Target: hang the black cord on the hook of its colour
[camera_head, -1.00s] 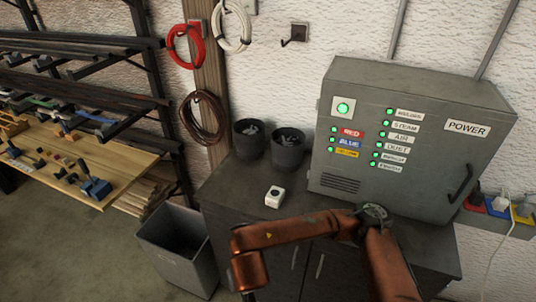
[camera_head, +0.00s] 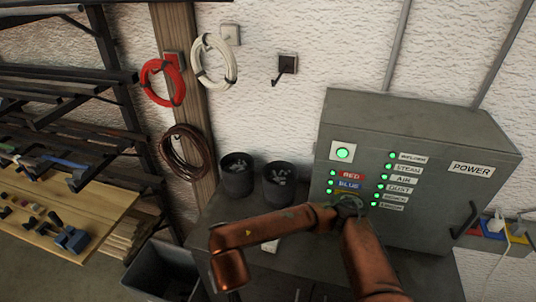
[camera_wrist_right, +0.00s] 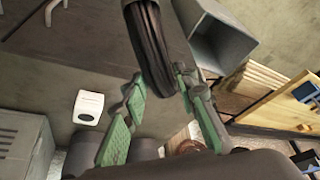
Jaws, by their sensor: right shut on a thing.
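A black cord coil (camera_wrist_right: 152,45) hangs in my right gripper (camera_wrist_right: 163,85), whose green-padded fingers are shut on it in the right wrist view. The coil runs out of the top of that view, so its full loop is hidden. In the head view, my orange right arm crosses the lower middle, and its gripper and the cord do not show. A bare dark hook (camera_head: 287,66) on a square plate is on the white wall, right of the white cord. My left gripper is not in view.
A white cord (camera_head: 213,62) and a red cord (camera_head: 162,83) hang on the wall and post, with a brown cord (camera_head: 185,152) below. Two dark pots (camera_head: 237,176) and a grey power cabinet (camera_head: 420,120) stand on the bench. The wall around the dark hook is clear.

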